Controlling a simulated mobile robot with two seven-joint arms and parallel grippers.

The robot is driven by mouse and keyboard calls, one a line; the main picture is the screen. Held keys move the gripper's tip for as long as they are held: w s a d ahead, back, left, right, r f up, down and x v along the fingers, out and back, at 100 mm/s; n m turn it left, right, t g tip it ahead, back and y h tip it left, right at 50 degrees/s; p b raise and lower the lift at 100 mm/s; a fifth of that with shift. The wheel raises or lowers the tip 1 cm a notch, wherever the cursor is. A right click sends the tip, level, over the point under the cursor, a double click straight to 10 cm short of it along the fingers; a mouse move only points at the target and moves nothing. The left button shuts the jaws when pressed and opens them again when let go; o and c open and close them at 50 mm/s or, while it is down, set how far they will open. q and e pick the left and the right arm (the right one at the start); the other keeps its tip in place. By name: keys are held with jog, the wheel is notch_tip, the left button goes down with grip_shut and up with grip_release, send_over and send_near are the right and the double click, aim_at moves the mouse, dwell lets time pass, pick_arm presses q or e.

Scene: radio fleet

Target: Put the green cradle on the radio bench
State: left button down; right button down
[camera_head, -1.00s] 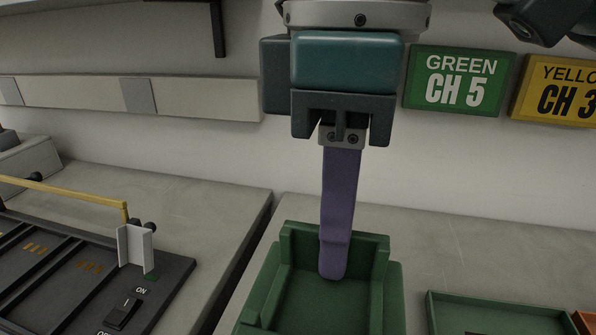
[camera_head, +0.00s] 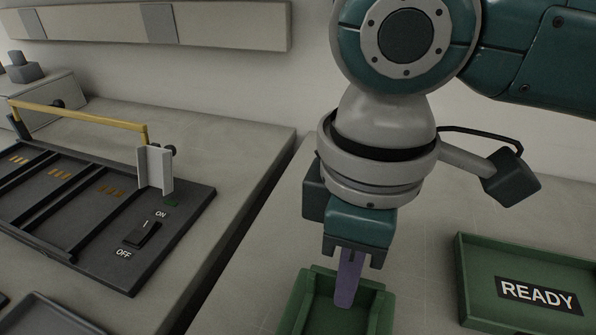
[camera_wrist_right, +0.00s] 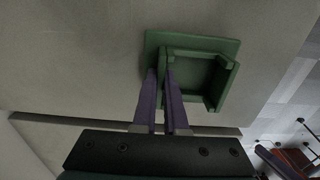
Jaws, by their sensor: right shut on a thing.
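The green cradle (camera_head: 378,312) is an open box-like holder, low in the middle of the head view and cut off by the bottom edge. It also shows in the right wrist view (camera_wrist_right: 200,72). My right gripper (camera_head: 346,298) is shut on one cradle wall, with its purple fingers on either side of it in the wrist view (camera_wrist_right: 160,85). The cradle is over the pale right-hand worktop (camera_head: 425,235); I cannot tell whether it touches it. My left gripper is not in view.
A green tray marked READY (camera_head: 475,290) lies to the right. On the left-hand worktop is a black charger panel (camera_head: 110,262) with slots, a yellow bar (camera_head: 85,115) and an ON/OFF switch (camera_head: 143,233). A dark gap separates the worktops. Free worktop lies between cradle and tray.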

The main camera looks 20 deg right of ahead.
notch_tip(320, 180, down, 2)
jog(key=shift+a+f, duration=0.1)
jog(key=shift+f, duration=0.1)
jog(key=c, duration=1.4)
grip_release()
jog(key=shift+f, duration=0.15)
jog(key=o, duration=0.4)
jog(key=shift+o, duration=0.2)
